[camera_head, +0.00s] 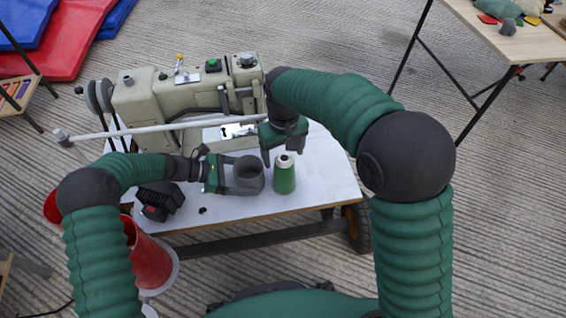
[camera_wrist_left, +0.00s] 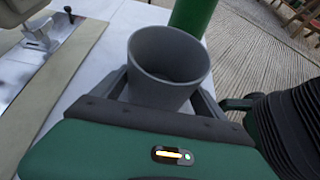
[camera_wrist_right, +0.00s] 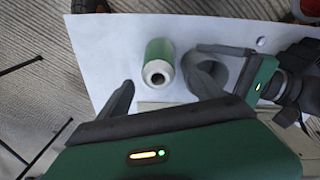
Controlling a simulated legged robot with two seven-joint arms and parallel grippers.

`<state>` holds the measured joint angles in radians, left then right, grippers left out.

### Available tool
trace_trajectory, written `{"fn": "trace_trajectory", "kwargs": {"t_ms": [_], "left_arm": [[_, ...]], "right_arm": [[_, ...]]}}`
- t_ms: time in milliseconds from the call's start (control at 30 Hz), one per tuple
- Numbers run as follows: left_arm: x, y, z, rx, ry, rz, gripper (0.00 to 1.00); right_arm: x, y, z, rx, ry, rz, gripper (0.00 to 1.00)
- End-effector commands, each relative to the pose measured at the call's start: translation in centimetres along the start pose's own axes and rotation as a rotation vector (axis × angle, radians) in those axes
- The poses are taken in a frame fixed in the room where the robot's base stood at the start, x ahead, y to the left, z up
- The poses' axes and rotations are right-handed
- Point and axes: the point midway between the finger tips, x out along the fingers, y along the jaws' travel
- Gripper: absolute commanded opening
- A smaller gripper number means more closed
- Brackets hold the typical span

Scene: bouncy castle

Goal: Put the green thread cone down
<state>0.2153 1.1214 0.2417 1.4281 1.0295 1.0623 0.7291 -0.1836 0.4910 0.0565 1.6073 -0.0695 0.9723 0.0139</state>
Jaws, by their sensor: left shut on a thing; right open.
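The green thread cone (camera_head: 284,176) stands upright on the white table top, with a pale top end. It also shows in the right wrist view (camera_wrist_right: 158,62), beyond my open fingers, and partly in the left wrist view (camera_wrist_left: 193,14). My right gripper (camera_head: 283,158) is open and empty, just behind and above the cone, apart from it in the right wrist view (camera_wrist_right: 165,88). My left gripper (camera_head: 247,176) is shut on a grey cup (camera_wrist_left: 168,65), which is upright and looks empty. The cup is just left of the cone, at the table top.
A beige sewing machine (camera_head: 180,100) stands at the back of the white table (camera_head: 320,185). A black object (camera_head: 158,200) lies at the table's left. Red cones (camera_head: 150,255) are at the left front. The table's right part is clear. A wooden table (camera_head: 515,40) stands far right.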

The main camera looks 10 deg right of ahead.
Motion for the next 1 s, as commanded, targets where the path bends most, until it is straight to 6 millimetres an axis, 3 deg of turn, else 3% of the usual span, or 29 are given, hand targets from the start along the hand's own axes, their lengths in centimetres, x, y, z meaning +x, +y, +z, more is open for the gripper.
{"fn": "trace_trajectory", "kwargs": {"t_ms": [100, 233, 467, 567, 667, 800, 1000], "left_arm": [[0.0, 0.0, 0.0, 0.000, -0.001, 0.000, 0.60], [0.0, 0.0, 0.0, 0.000, -0.001, 0.000, 0.60], [0.0, 0.0, 0.0, 0.000, -0.001, 0.000, 0.60], [0.0, 0.0, 0.0, 0.000, -0.001, 0.000, 0.60], [0.0, 0.0, 0.0, 0.000, -0.001, 0.000, 0.60], [0.0, 0.0, 0.0, 0.000, -0.001, 0.000, 0.60], [0.0, 0.0, 0.0, 0.000, -0.001, 0.000, 0.60]], "right_arm": [[-2.9, 0.0, -0.1, 0.000, 0.005, 0.000, 0.76], [-4.7, 0.0, -0.1, 0.000, 0.002, 0.000, 0.76], [-5.2, 0.1, 0.2, 0.003, 0.000, 0.000, 0.76], [-4.4, 0.8, 1.4, 0.021, 0.011, -0.001, 0.76], [-2.7, 2.1, 4.4, 0.061, 0.034, -0.002, 0.76], [0.3, 4.0, 10.3, 0.138, 0.085, -0.001, 0.76], [3.3, 5.0, 18.0, 0.231, 0.140, 0.004, 0.76]]}}
